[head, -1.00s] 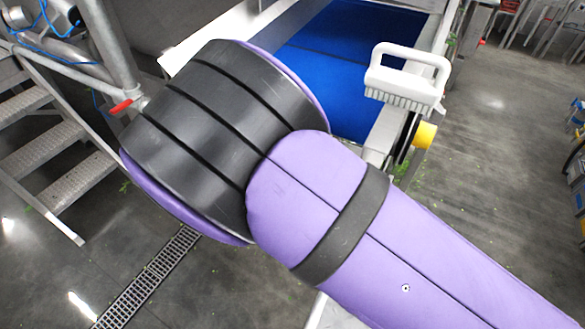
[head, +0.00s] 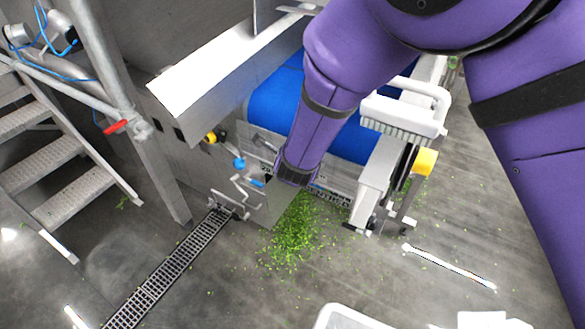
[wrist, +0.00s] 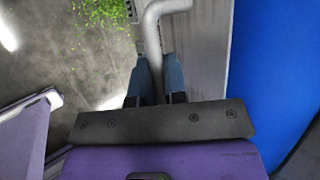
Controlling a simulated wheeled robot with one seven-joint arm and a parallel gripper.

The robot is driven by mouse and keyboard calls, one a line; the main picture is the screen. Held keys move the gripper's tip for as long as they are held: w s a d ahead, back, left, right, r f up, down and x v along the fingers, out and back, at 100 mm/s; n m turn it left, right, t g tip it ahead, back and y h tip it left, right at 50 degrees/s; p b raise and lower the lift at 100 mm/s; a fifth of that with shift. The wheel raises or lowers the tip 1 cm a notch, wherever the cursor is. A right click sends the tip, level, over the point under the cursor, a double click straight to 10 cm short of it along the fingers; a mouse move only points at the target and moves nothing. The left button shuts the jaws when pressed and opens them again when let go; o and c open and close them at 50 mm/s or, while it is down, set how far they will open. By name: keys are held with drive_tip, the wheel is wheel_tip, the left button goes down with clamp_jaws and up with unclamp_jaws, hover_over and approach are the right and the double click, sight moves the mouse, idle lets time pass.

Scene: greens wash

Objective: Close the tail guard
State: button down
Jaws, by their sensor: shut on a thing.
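The tail guard appears to be the grey metal panel (head: 272,208) at the conveyor's lower end in the head view. In the wrist view a grey panel (wrist: 205,70) stands upright beside the blue belt. A bent grey bar handle (wrist: 153,32) runs along it; the handle also shows in the head view (head: 238,188). My gripper (wrist: 159,75) is shut on the handle, one blue-grey finger on each side. In the head view my gripper (head: 258,183) is low at the conveyor end, partly hidden by my wrist. Whether the guard is latched cannot be told.
The blue belt (head: 272,108) lies behind my arm. A white brush (head: 405,112) rests on the right frame rail. Green scraps (head: 295,235) cover the floor below. A drain grate (head: 165,275) and metal steps (head: 75,200) are to the left. A white bin (head: 345,318) is in front.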

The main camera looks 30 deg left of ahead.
drive_tip(key=shift+w+r, duration=0.1)
drive_tip(key=shift+w, duration=0.15)
idle(0.3)
drive_tip(key=c, duration=1.5)
unclamp_jaws()
drive_tip(key=shift+o, duration=0.2)
drive_tip(key=shift+s, duration=0.1)
drive_tip(key=v, duration=1)
drive_tip(key=shift+d+r, duration=0.15)
drive_tip(key=shift+r, duration=0.15)
drive_tip(key=shift+s, duration=0.15)
